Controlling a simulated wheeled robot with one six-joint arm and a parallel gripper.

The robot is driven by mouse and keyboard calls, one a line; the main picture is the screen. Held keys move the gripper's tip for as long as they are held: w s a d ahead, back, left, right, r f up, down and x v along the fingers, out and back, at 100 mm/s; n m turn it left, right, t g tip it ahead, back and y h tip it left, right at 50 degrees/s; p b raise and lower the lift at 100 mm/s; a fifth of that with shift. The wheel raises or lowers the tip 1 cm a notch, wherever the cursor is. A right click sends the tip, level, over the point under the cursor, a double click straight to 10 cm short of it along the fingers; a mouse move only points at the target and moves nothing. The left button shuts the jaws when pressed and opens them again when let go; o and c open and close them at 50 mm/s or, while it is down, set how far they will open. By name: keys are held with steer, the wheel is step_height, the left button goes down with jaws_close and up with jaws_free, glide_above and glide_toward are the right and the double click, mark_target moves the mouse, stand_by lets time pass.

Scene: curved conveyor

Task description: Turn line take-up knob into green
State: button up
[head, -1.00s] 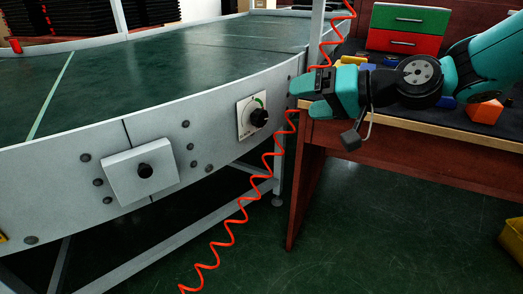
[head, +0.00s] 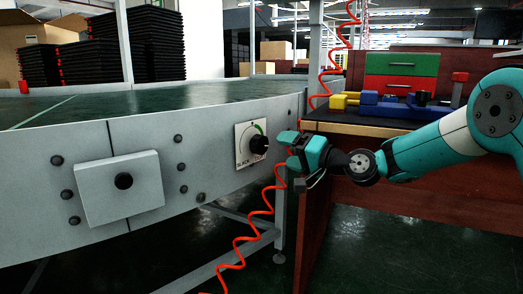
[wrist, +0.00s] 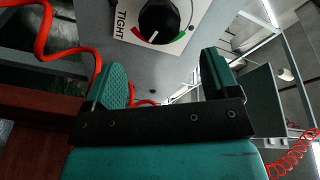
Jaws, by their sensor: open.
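The take-up knob (head: 258,145) is a round black dial on a white plate (head: 243,157) fixed to the conveyor's grey side panel. A green arc shows at the plate's upper right, and "SLACK" is printed below. In the wrist view the black knob (wrist: 157,18) is at the top, partly cut off, with "TIGHT" on the plate and red and green marks near its rim.
A square grey box with a black button (head: 123,181) is on the panel to the left. A red coiled cable (head: 262,212) hangs below and beside my gripper. A wooden bench (head: 380,130) with green and red drawers (head: 400,73) stands to the right.

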mark_target(264, 145)
steer(key=b+x, duration=0.2)
steer(key=x, duration=0.7)
steer(key=shift+w+a, duration=0.15)
steer(key=shift+a, duration=0.1)
steer(key=c, duration=0.9)
